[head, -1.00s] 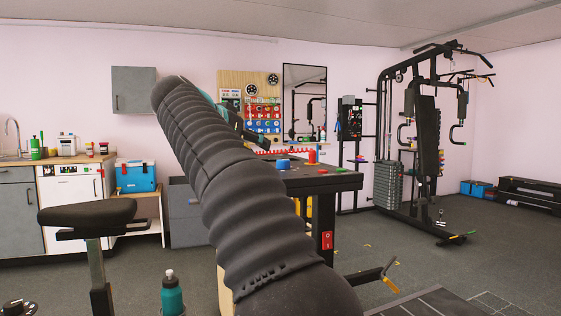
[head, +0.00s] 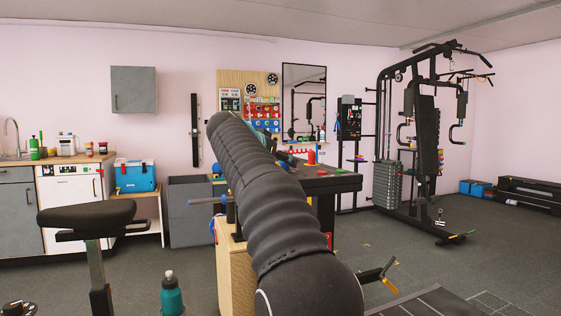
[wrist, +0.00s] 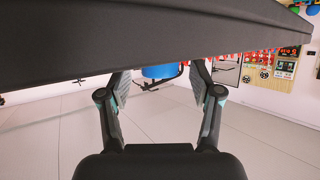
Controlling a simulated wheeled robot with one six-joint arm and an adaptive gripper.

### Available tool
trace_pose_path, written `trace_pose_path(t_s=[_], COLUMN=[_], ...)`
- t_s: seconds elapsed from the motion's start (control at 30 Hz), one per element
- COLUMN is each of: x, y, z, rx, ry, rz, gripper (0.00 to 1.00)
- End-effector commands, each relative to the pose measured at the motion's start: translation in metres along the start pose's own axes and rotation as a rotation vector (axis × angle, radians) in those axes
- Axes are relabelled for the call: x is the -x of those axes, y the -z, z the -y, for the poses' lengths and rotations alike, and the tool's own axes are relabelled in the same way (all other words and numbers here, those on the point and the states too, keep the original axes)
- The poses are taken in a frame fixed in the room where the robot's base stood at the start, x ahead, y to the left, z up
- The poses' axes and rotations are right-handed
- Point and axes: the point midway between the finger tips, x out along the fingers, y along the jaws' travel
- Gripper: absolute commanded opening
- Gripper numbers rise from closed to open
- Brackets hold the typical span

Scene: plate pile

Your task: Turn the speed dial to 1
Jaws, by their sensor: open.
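A blue knob (wrist: 161,72) shows between my fingers in the wrist view, at the edge of a dark slab. It appears to stand on the black bench top (head: 330,184) and may be the speed dial; no number or mark on it can be read. My gripper (wrist: 160,84) is open, with a finger on each side of the knob in the picture. I see no contact, and the depth between them is unclear. In the head view my arm hides the knob and most of the gripper.
A red knob (head: 311,157) stands on the bench near the gripper. A wall board (head: 231,82) with two black round discs and small displays is behind. A padded seat (head: 87,214) and teal bottle (head: 172,294) are at front left.

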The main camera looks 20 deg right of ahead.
Motion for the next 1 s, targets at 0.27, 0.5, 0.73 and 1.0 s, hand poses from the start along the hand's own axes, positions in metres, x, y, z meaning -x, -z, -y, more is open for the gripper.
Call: trace_pose_path(t_s=[0.27,0.5,0.73,1.0], x=[-0.0055,-0.0052,-0.0053,-0.0061], y=[-0.0002,-0.0001,-0.0006,-0.0014], z=[0.0002,0.0002,-0.0003,-0.0028], rx=[0.0,0.0,0.002,0.052], ry=[0.001,0.001,0.007,0.131], rz=[0.0,0.0,0.0,0.0], gripper=[0.64,0.29,0.05,0.05])
